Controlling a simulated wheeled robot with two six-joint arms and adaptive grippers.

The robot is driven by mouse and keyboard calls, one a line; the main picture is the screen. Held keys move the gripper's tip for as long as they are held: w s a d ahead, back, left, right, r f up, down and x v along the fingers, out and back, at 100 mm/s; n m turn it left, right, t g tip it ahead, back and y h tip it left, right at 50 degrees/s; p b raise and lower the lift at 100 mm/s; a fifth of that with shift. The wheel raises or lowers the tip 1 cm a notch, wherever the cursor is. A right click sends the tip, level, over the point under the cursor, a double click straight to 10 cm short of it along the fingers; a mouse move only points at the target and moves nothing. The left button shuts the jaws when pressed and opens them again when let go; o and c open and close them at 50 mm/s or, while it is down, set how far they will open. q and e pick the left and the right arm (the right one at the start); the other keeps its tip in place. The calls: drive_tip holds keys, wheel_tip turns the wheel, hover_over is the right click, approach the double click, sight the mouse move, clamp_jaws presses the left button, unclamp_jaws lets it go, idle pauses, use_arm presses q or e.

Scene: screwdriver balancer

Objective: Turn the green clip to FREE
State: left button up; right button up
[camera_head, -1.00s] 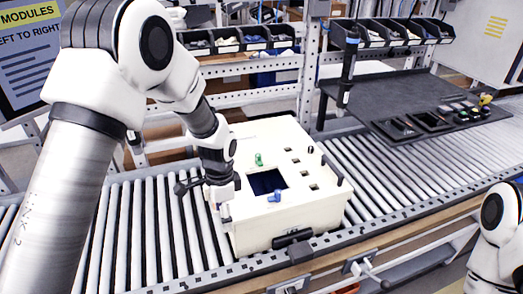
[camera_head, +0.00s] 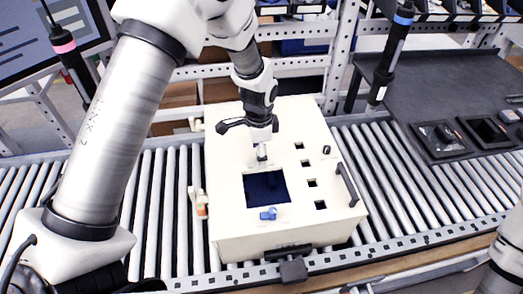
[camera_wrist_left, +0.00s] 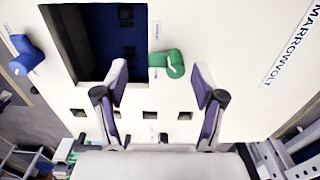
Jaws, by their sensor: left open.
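The green clip (camera_wrist_left: 168,62) sits on the white box (camera_head: 320,222) beside the dark square opening (camera_head: 266,188). In the left wrist view it lies between and just beyond the fingertips of my left gripper (camera_wrist_left: 160,82). The fingers are open with no visible contact. In the head view my left gripper (camera_head: 261,153) points down over the box behind the opening and hides the green clip. A small label by the clip is too small to read. A blue clip (camera_head: 268,213) sits at the opening's near edge and also shows in the left wrist view (camera_wrist_left: 27,55).
The box stands on a roller conveyor (camera_head: 165,215). It has several small square holes and a black handle (camera_head: 347,185) at right. A screwdriver with a blue band (camera_head: 393,50) hangs at right, near a dark bench (camera_head: 450,90) with trays.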

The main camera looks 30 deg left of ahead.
use_arm(q)
drive_tip(key=f, duration=0.2)
drive_tip(key=shift+w+f, duration=0.65)
drive_tip(key=shift+s+r, duration=0.1)
drive_tip(key=shift+s, duration=0.05)
drive_tip(key=shift+s+r, duration=0.1)
drive_tip(key=shift+s, duration=0.05)
drive_tip(key=c, duration=0.6)
drive_tip(key=shift+s, duration=0.1)
drive_tip(key=c, duration=0.5)
drive_tip(key=shift+c, duration=0.2)
